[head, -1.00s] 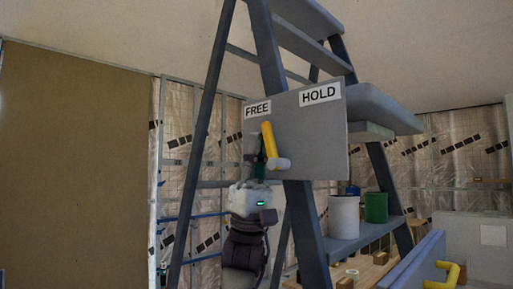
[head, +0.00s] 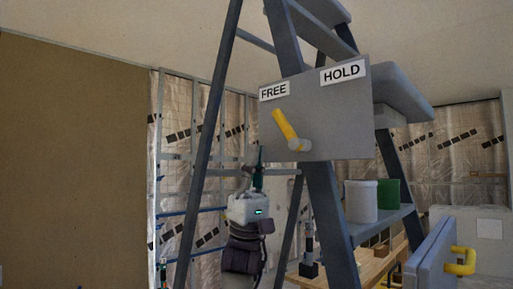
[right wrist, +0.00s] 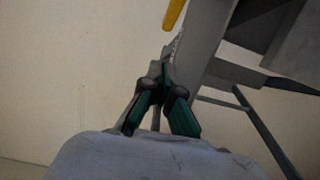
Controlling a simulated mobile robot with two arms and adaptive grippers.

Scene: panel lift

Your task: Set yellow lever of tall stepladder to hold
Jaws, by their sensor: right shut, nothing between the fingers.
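The yellow lever (head: 285,125) is on a grey plate (head: 340,115) on the tall stepladder (head: 328,205). It pivots on a grey hub at its lower right end and leans up and left, toward the FREE label (head: 273,91). The HOLD label (head: 342,73) is at the plate's upper right. My right gripper (head: 259,165) is shut and empty, pointing up, below and left of the lever and apart from it in the picture. In the right wrist view the shut fingers (right wrist: 164,72) show below the lever's yellow end (right wrist: 174,14).
A white can (head: 361,202) and a green can (head: 389,194) stand on a ladder shelf. A wooden bench (head: 375,268) is behind the ladder. A blue-grey panel with a yellow handle (head: 461,262) is at the lower right.

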